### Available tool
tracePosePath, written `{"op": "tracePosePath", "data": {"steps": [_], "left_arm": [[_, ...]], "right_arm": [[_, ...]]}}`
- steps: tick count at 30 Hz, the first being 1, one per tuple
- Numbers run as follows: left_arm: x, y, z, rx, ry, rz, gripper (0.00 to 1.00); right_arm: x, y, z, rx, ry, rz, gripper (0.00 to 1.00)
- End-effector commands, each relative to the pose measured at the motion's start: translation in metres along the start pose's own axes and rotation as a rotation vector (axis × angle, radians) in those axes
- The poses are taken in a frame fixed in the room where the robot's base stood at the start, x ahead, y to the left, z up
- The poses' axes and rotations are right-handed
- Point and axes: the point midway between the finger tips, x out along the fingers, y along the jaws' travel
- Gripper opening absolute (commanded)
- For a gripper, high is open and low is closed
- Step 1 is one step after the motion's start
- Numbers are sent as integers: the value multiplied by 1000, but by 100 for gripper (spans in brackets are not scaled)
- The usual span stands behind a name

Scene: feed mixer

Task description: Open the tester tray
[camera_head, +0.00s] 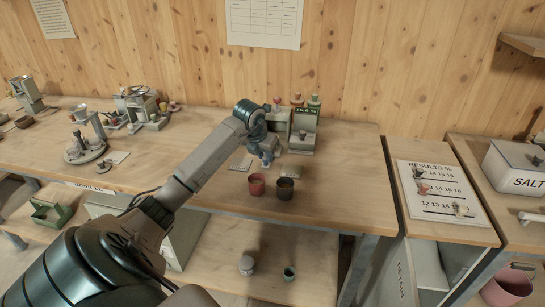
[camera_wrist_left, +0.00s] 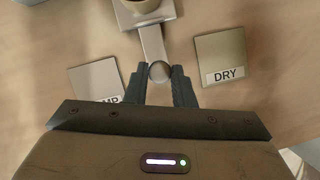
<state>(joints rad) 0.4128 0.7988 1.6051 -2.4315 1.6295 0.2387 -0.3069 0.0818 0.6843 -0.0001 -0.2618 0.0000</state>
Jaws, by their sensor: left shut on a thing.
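The tester (camera_head: 302,138) is a grey box with a small green display, standing at the back of the long wooden bench. In the left wrist view its tray has a grey arm (camera_wrist_left: 152,42) ending in a round knob (camera_wrist_left: 159,71); a cup-like part (camera_wrist_left: 143,5) is cut off at the top edge. My left gripper (camera_head: 265,161) is low over the bench in front of the tester. In the left wrist view its fingers (camera_wrist_left: 159,86) stand either side of the knob, shut on it. My right gripper is not in view.
A DRY plate (camera_wrist_left: 221,52) and a partly covered plate ending in "MP" (camera_wrist_left: 97,82) flank the knob. The bench right of the tester (camera_head: 350,165) is clear.

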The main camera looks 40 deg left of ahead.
Motion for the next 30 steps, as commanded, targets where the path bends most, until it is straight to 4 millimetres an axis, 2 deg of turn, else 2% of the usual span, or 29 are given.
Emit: {"op": "tracePosePath", "data": {"steps": [6,7,10,21,26,30], "left_arm": [[-1,-1,2,1,-5,-2,0],[-1,-1,2,1,-5,-2,24],[-1,-1,1,1,-4,-1,44],[-6,0,1,1,-5,0,44],[-29,0,1,3,-7,3,44],[-59,0,1,3,-8,3,44]], "right_arm": [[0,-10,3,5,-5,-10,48],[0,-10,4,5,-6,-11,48],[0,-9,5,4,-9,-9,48],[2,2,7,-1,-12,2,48],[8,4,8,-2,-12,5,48],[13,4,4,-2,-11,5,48]]}}
